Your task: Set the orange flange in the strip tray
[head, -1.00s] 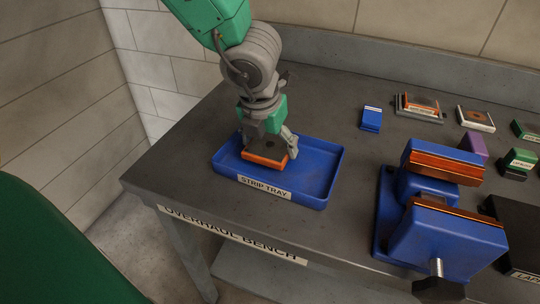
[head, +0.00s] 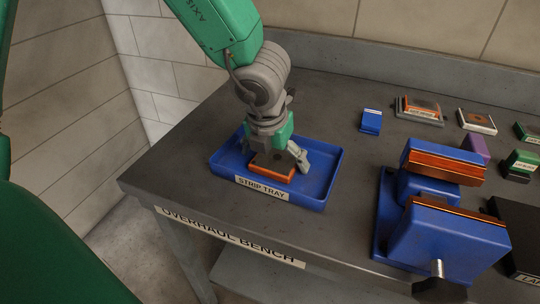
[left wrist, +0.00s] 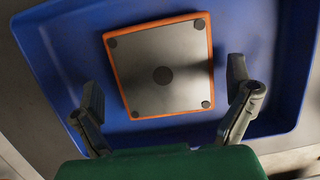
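The orange flange (head: 271,171) is a square plate with an orange rim and a grey face. It lies inside the blue strip tray (head: 325,180), near the tray's front wall, and looks flat. In the left wrist view the flange (left wrist: 160,75) shows its grey face with dark round spots, over the blue tray floor (left wrist: 265,40). My left gripper (head: 277,156) is above the flange. Its two fingers (left wrist: 165,95) are spread, one on each side, with a visible gap to the flange. My right gripper is not in view.
A blue vise (head: 440,235) with copper-coloured jaws stands right of the tray. A blue block (head: 371,120), an orange-and-grey part (head: 419,109), a white-edged plate (head: 477,122) and a purple block (head: 475,149) sit farther back. The bench between tray and blue block is clear.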

